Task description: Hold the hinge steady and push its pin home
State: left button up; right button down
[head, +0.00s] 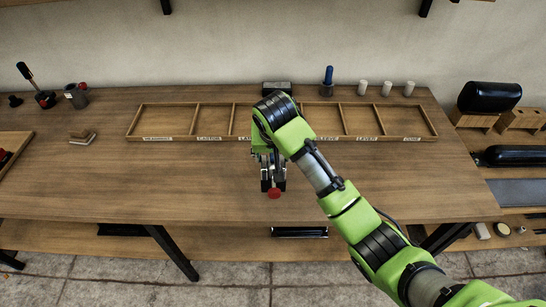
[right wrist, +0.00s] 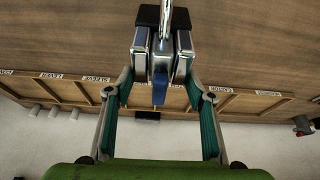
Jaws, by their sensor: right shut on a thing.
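My right gripper (head: 273,184) is over the front middle of the table, pointing down. It is shut on a thin part with a red round end (head: 274,194). In the right wrist view the fingertips (right wrist: 161,52) close on this part, which shows a silver rod (right wrist: 165,18) and a blue piece (right wrist: 160,88). The rod runs out of the top of that picture. I cannot make out a hinge or its pin for certain. A small brown and grey piece (head: 82,137) lies at the left of the table. My left gripper is not in view.
A labelled wooden tray (head: 160,139) with several empty-looking compartments lies along the back. Behind it stand a dark box (head: 277,88), a blue-topped holder (head: 328,82) and white cylinders (head: 387,88). A tool stand (head: 45,98) is far left. The left front tabletop is clear.

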jog(key=w+f+b, duration=0.3)
jog(key=w+f, duration=0.2)
jog(key=w, duration=0.1)
jog(key=shift+b, duration=0.3)
jog(key=shift+w, duration=0.1)
jog(key=shift+f, duration=0.5)
dwell(0.8)
